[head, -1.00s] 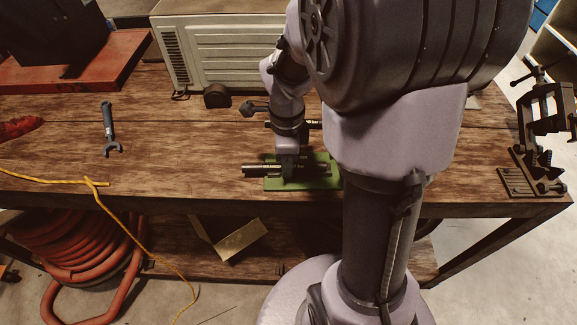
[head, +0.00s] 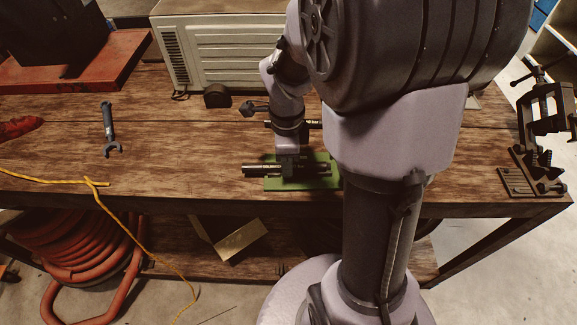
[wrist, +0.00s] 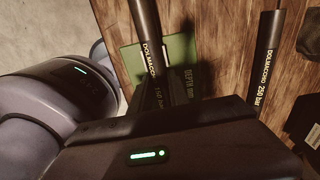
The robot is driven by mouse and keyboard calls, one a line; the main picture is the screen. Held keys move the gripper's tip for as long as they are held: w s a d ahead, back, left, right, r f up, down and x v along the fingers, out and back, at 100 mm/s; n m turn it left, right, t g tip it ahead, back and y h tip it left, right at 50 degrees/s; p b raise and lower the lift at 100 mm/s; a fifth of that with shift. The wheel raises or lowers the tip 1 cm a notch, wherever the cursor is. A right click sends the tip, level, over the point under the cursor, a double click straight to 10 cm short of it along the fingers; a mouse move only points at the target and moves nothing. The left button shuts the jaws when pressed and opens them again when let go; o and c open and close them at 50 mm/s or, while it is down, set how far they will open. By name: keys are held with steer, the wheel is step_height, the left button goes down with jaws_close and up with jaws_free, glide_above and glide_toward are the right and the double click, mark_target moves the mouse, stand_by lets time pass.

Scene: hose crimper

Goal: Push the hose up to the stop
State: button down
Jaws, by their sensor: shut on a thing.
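A black hose (wrist: 147,30) with pale lettering runs down into my gripper (wrist: 172,98) in the wrist view. My gripper is shut on this hose; the fingertips are dark and partly in shadow. In the head view my gripper (head: 288,172) points down over a green plate (head: 320,181) near the table's front edge. The hose (head: 258,169) sticks out to the left of it. The plate also shows in the wrist view (wrist: 190,48), with depth lettering. The stop and the hose's inner end cannot be made out behind the gripper.
A second black hose (wrist: 268,58) marked 250 bar lies apart on the wooden table (head: 180,140). A wrench (head: 108,128) and a yellow cord (head: 50,180) lie to the left. A pale ribbed box (head: 220,50) stands behind. A dark metal device (head: 545,130) is at the right.

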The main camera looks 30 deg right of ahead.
mark_target(307, 164)
steer(key=shift+s+d, duration=0.15)
steer(key=shift+d, duration=0.1)
steer(key=shift+s+d, duration=0.15)
steer(key=shift+d, duration=0.1)
steer(key=shift+s+d, duration=0.5)
steer(key=shift+d, duration=0.3)
steer(key=shift+s+d, duration=0.45)
steer(key=shift+d, duration=0.3)
stand_by(0.5)
steer(key=shift+c, duration=1.8)
jaws_free()
step_height(307, 164, up, 9)
steer(key=p, duration=0.7)
steer(key=shift+r, duration=0.1)
